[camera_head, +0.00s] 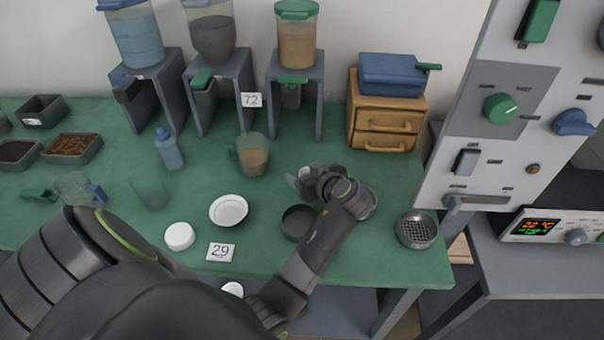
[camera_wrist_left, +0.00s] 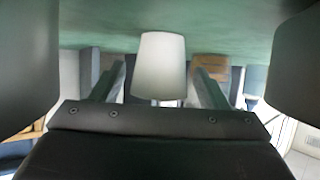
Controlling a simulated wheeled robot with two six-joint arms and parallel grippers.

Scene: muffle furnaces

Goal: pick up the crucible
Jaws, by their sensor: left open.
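The crucible (camera_wrist_left: 160,66) is a plain white tapered cup in the left wrist view, against the green table top. My left gripper (camera_wrist_left: 160,88) is open, with one finger on either side of the crucible and visible gaps to both. In the head view my left arm reaches across the table, and the left gripper (camera_head: 304,181) is low over the green table, in front of the wooden drawers. There the wrist and gripper largely hide the crucible. My right gripper is not in view.
A dark round dish (camera_head: 298,224) lies beside my forearm. A wire-mesh bowl (camera_head: 417,230) is near the right table edge. A white bowl (camera_head: 228,211), a beaker of brown material (camera_head: 253,158) and a blue bottle (camera_head: 169,150) stand to the left. Wooden drawers (camera_head: 385,122) are behind.

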